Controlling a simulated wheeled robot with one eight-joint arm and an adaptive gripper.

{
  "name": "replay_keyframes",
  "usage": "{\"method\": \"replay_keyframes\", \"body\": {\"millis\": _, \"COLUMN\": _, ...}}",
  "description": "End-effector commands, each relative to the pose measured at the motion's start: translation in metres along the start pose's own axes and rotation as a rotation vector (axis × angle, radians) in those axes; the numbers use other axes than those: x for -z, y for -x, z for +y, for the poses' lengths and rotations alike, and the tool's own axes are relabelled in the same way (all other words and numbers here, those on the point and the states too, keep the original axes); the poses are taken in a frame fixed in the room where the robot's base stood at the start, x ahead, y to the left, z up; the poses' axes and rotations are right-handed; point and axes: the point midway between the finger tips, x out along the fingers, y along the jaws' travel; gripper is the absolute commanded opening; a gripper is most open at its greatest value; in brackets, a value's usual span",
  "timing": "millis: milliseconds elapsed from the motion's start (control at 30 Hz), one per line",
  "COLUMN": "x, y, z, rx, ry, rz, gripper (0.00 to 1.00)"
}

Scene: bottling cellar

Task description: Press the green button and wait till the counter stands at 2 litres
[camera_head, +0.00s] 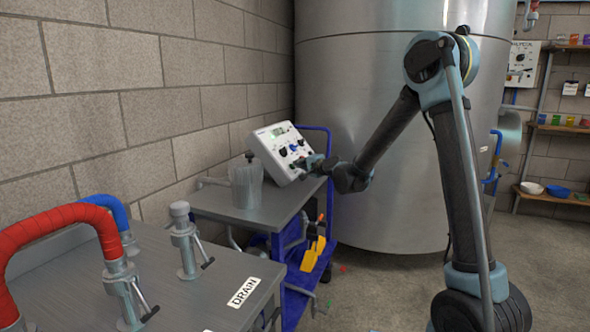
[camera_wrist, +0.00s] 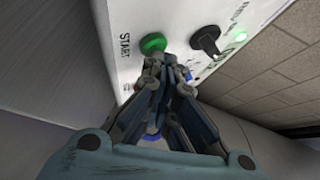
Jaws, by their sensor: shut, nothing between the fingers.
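The white control box (camera_head: 283,150) stands tilted on the far end of the grey bench, with a small greenish display (camera_head: 277,132) too small to read. In the wrist view the green button (camera_wrist: 153,43) sits beside the word START on the white panel (camera_wrist: 125,35). My gripper (camera_wrist: 160,68) is shut and empty, its fingertips right at the lower edge of the green button; I cannot tell whether they press it. In the head view my gripper (camera_head: 311,163) is at the box's right side, and the green button is not clear there.
A grey translucent jug (camera_head: 246,187) stands left of the box. A large steel tank (camera_head: 385,150) rises behind my arm. Red and blue hoses (camera_head: 65,215) and a DRAIN label (camera_head: 243,291) are at the near left.

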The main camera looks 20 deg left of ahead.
Motion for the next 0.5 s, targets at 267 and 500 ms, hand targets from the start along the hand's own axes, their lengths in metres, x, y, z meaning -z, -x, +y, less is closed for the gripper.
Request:
{"method": "replay_keyframes", "body": {"millis": 267, "x": 0.0065, "y": 0.0090, "z": -0.0065, "rx": 0.000, "ry": 0.000, "rz": 0.000, "gripper": 0.00}}
{"method": "replay_keyframes", "body": {"millis": 500, "x": 0.0071, "y": 0.0100, "z": -0.0073, "rx": 0.000, "ry": 0.000, "rz": 0.000, "gripper": 0.00}}
